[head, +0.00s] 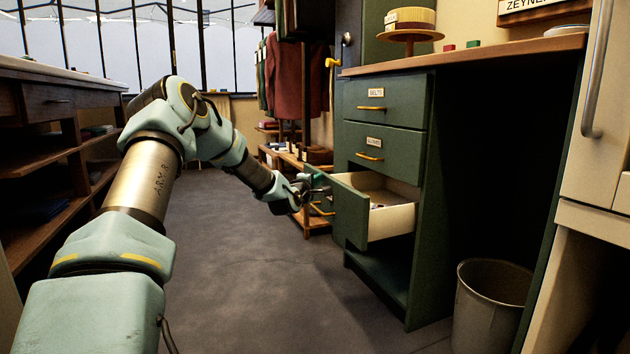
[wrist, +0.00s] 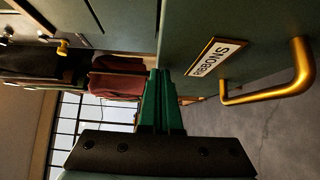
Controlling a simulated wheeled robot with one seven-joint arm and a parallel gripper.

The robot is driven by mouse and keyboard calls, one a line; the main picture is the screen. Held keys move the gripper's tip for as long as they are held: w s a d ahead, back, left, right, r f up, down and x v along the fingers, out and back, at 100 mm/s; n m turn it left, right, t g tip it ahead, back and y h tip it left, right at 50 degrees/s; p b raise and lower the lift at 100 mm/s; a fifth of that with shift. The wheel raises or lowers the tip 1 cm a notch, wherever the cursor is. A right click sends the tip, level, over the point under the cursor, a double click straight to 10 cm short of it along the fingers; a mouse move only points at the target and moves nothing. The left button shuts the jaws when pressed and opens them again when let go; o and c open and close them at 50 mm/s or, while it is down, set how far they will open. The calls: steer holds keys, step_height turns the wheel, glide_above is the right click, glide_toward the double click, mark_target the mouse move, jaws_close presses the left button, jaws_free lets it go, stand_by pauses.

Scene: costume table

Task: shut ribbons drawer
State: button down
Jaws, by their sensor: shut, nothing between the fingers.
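The ribbons drawer (head: 350,213) is the lowest of three drawers in the dark green cabinet. It stands partly pulled out, with its pale inside and a few small items showing. In the wrist view its green front (wrist: 255,95) carries a RIBBONS label (wrist: 216,58) and a brass handle (wrist: 290,85). My gripper (head: 318,182) is in front of the drawer face, near its upper part. In the wrist view my gripper (wrist: 162,78) has its green fingers together and empty, beside the label and apart from the handle. I cannot tell whether the fingertips touch the drawer front.
Two shut drawers, BELTS (head: 375,100) and the one below it (head: 375,147), are above. A grey bin (head: 490,305) stands right of the cabinet. A wooden workbench (head: 50,105) is at the left and a clothes rack (head: 295,75) behind. The floor between is clear.

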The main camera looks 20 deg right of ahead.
steer(key=w+d+p, duration=0.1)
steer(key=d, duration=1.2)
steer(key=shift+w, duration=0.25)
